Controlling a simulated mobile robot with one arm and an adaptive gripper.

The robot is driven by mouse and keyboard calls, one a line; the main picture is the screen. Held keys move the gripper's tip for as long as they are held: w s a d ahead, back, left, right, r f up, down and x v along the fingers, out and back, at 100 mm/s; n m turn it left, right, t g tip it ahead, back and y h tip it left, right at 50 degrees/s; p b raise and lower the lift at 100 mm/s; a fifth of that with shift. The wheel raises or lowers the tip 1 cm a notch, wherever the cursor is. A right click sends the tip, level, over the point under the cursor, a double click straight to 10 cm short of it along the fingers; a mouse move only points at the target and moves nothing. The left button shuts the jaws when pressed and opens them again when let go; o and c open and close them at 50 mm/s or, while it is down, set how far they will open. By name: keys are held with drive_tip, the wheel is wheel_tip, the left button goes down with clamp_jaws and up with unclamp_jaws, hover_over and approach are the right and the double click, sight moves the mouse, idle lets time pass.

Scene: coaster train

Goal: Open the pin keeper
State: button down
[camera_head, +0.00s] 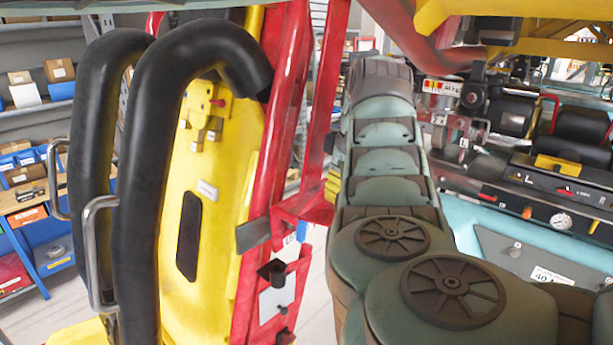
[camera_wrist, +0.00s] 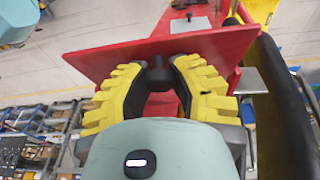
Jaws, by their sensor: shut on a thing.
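My gripper (camera_wrist: 158,78) has two ribbed yellow fingers closed on a small dark part (camera_wrist: 157,72) at a red plate (camera_wrist: 190,48). This dark part looks like the pin keeper, but its shape is mostly hidden between the fingers. In the head view only a bit of the yellow fingers of my gripper (camera_head: 333,184) shows, beside the red frame (camera_head: 290,120) and partly behind my arm. The held part is hidden there. A red bracket (camera_head: 298,268) with dark knobs sits lower on the frame.
A yellow seat back (camera_head: 215,190) with thick black restraint bars (camera_head: 150,130) stands at the left. Metal handles (camera_head: 92,230) stick out from it. Shelves with bins (camera_head: 35,200) stand behind. A machine panel (camera_head: 560,185) is at the right. Pale floor shows below the frame.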

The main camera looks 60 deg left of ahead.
drive_tip(key=c, duration=0.8)
unclamp_jaws()
